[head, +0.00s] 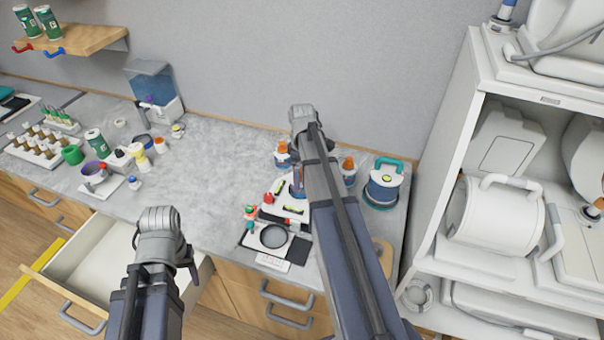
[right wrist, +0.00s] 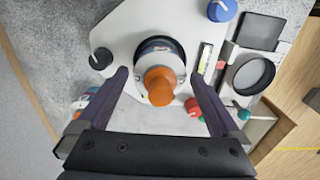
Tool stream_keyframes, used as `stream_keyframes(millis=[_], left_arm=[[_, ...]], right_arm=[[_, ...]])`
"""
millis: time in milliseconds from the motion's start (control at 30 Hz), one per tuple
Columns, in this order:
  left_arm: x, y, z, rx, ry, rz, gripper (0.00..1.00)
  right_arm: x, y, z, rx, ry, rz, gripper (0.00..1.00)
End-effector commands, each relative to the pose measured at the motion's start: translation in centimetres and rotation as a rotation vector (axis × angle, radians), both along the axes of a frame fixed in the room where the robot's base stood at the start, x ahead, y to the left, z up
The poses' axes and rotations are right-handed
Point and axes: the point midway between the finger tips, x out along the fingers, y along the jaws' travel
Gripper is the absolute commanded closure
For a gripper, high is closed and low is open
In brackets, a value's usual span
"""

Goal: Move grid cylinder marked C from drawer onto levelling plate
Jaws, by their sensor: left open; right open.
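The white levelling plate (right wrist: 125,35) lies on the bench, with coloured knobs and level vials; it also shows in the head view (head: 289,207). My right gripper (right wrist: 160,80) is open above it. Between its fingers is an upright round object with an orange top (right wrist: 160,85) and a dark ring below. I cannot read a letter on it or tell whether it is gripped cylinder C. The drawer (head: 85,262) is pulled out; its visible floor looks bare. My left gripper (head: 162,250) is open by the drawer's right side, which my arm partly hides. No mark C is readable.
Orange-capped bottles (head: 348,170) and a teal-handled container (head: 383,185) stand near the plate. A black-ringed dish (head: 273,236) sits in front. Vials, cups and a blue-tank dispenser (head: 150,88) fill the bench's left. A white shelf (head: 450,180) stands right. Mid-bench is clear.

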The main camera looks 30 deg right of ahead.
Motion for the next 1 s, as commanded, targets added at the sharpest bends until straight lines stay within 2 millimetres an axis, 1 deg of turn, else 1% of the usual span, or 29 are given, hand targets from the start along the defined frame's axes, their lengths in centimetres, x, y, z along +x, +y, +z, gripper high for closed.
stream_keyframes(millis=[33,400,533,700,1000], left_arm=[[0.0,0.0,1.4,0.0,0.0,0.0,0.43],[0.0,0.0,7.1,-0.002,-0.001,0.013,0.43],[0.0,0.0,8.8,-0.002,0.0,0.014,0.43],[0.0,0.0,9.9,-0.002,0.001,0.012,0.43],[0.0,0.0,9.9,-0.002,0.001,0.011,0.43]], right_arm=[[0.0,0.0,1.4,0.0,0.0,0.0,0.0],[0.0,0.0,7.1,0.0,0.0,0.0,0.0],[0.0,0.0,8.8,0.0,0.0,0.0,0.0],[0.0,0.0,9.9,0.0,0.0,0.0,0.0],[0.0,0.0,9.9,0.0,0.0,0.0,0.0]])
